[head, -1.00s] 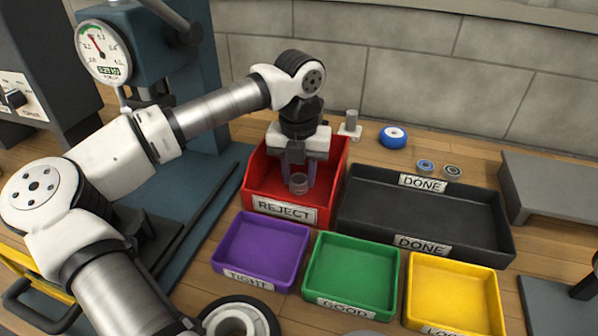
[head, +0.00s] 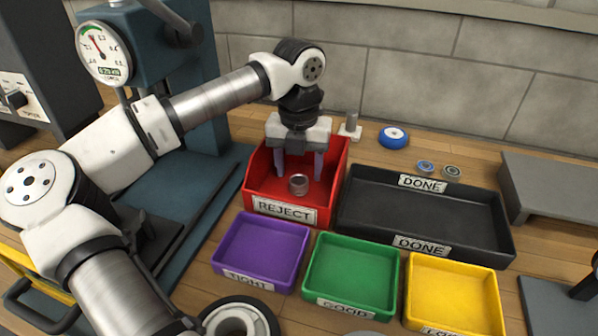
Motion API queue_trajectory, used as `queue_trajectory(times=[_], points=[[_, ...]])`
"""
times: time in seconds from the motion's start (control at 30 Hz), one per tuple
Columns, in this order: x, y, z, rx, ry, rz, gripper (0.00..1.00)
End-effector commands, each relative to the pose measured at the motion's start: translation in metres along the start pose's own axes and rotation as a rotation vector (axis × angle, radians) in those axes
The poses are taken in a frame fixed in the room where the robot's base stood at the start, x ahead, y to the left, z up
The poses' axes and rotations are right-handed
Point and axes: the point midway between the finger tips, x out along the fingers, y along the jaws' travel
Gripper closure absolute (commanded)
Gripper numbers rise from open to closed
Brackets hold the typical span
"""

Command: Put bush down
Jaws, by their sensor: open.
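The bush (head: 298,185) is a small metallic ring-shaped cylinder. It rests in the red REJECT bin (head: 254,180), near the front wall. My gripper (head: 299,177) is open above and behind the bush, with its two fingers spread apart over the bin. The fingers look clear of the bush.
Purple (head: 231,262), green (head: 352,303) and yellow (head: 452,309) trays stand in front. A black DONE tray (head: 480,243) is to the right. A blue press (head: 207,110) stands left.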

Motion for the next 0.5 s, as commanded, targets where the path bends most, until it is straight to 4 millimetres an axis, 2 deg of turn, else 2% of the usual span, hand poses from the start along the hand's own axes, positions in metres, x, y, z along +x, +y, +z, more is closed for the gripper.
queue_trajectory(times=[0.1,0.3,0.5], points=[[-0.028,0.0,0.001,-0.002,-0.004,0.002,0.44],[-0.07,0.0,0.0,-0.001,-0.003,0.002,0.44],[-0.096,0.0,0.0,0.0,-0.001,0.0,0.44]])
